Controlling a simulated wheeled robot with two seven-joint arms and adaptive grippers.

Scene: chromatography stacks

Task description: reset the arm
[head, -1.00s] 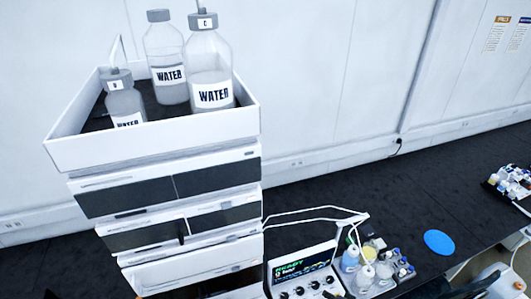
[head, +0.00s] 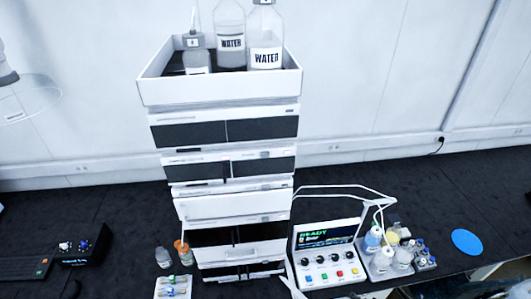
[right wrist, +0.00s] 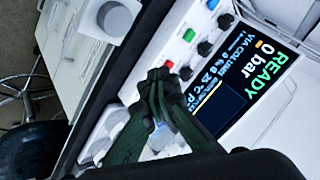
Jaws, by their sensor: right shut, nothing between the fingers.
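My right gripper shows in the right wrist view (right wrist: 160,78) with its dark fingers shut together and nothing between them. Behind the fingertips in that view is the control box (right wrist: 205,65), with knobs, coloured buttons and a screen reading READY, 0 bar. In the head view the control box (head: 330,262) stands right of the tall chromatography stack (head: 236,206). Pale and dark parts of my right arm show at the lower right of the head view; the fingertips are hard to make out there. My left gripper is in neither view.
A white tray (head: 220,92) with water bottles (head: 266,50) tops the stack. Small bottles (head: 374,240) stand right of the control box, near a blue disc (head: 467,242). A vial rack (head: 173,287) and black box (head: 86,247) lie left.

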